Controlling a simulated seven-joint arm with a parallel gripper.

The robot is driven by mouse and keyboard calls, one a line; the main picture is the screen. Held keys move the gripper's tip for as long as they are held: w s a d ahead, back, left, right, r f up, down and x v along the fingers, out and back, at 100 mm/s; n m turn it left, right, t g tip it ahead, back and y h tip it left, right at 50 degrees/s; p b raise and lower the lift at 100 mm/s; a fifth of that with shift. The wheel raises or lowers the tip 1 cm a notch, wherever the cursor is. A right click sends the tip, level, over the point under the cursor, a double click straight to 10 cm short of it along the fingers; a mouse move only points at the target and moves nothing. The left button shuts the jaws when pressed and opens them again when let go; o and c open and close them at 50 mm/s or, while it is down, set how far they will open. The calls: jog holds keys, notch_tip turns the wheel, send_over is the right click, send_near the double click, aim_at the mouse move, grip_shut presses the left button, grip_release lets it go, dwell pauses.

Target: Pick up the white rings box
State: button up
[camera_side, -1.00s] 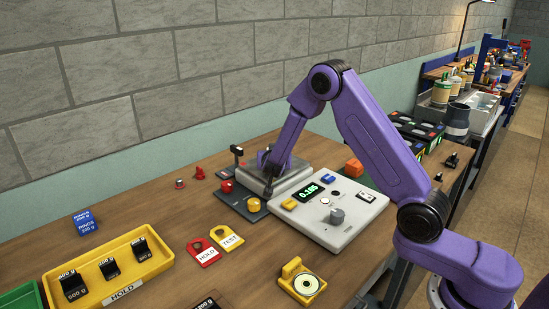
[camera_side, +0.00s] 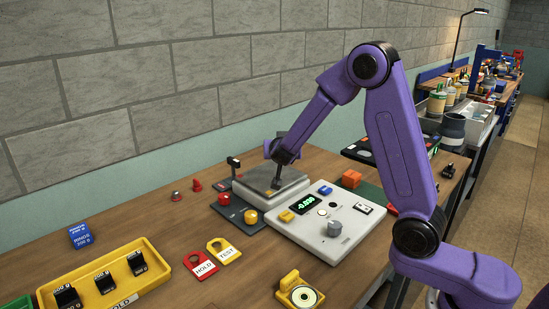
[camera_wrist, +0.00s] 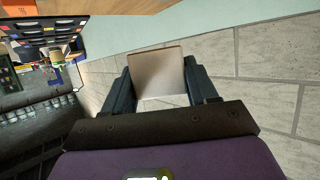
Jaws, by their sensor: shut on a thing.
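In the wrist view, a pale, plain box (camera_wrist: 160,72) sits between the two dark fingers of my gripper (camera_wrist: 160,88), which is shut on it. Its printed face is not visible there, so I cannot read a label. In the side view, my gripper (camera_side: 278,166) is over the metal pan (camera_side: 291,184) of the scale (camera_side: 325,238), and the held box cannot be made out. The scale's green display (camera_side: 307,204) shows what looks like a small negative number.
A blue rings box (camera_side: 80,236) stands on the table at the left. A yellow tray (camera_side: 153,254) holds several black weights. Red and yellow tags (camera_side: 222,250), a yellow dispenser (camera_side: 300,292) and an orange block (camera_side: 351,178) lie around the scale. The wall is close behind.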

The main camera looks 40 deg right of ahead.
jog(key=s+a+r, duration=0.1)
jog(key=s+r, duration=0.3)
jog(key=s, duration=0.5)
jog(key=shift+w+a, duration=0.15)
